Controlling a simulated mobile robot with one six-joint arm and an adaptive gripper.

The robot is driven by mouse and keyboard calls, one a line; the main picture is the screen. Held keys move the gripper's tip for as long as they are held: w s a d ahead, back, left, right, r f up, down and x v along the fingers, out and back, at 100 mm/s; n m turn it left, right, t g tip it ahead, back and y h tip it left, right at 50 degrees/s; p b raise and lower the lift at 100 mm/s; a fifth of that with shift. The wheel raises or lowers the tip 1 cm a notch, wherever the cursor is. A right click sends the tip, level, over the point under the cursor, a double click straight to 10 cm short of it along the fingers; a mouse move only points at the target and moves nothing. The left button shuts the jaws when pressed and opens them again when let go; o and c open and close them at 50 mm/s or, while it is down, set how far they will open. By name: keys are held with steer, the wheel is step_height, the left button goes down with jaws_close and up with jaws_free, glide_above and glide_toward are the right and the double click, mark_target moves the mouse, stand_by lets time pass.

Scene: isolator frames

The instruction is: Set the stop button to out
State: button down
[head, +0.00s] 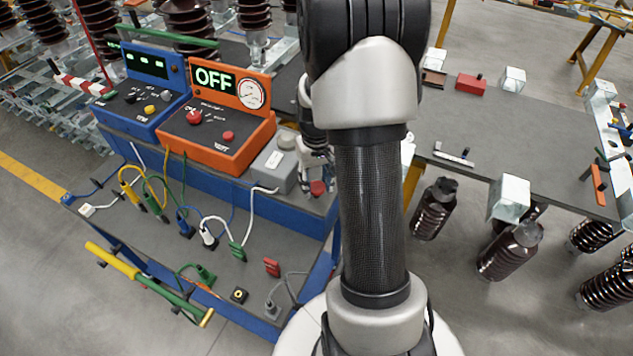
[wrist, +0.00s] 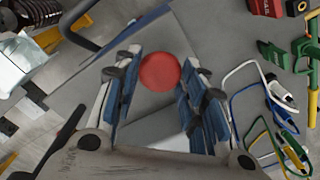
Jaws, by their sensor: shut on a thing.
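The stop button is a round red cap. It shows in the wrist view (wrist: 160,72) between my blue-padded fingers, and in the head view (head: 317,188) at the right end of the cart's top, beside a grey box. My gripper (head: 315,165) reaches down over it from behind my arm. In the wrist view my gripper (wrist: 158,80) has one finger on each side of the cap and is shut on it. The button's stem is hidden below the cap, so I cannot tell whether it is in or out.
The grey box (head: 272,163) stands just left of my gripper. An orange unit (head: 235,155) reading OFF and a blue unit (head: 135,118) stand farther left. A grey table (head: 540,140) with small parts is at right.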

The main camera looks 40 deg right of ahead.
mark_target(316, 186)
steer(key=shift+w+d+r, duration=0.1)
steer(key=shift+r, duration=0.25)
steer(key=c, duration=1.4)
jaws_free()
steer(key=shift+c, duration=0.2)
steer(key=o, duration=0.5)
steer(key=shift+c, duration=0.2)
step_height(316, 186, up, 12)
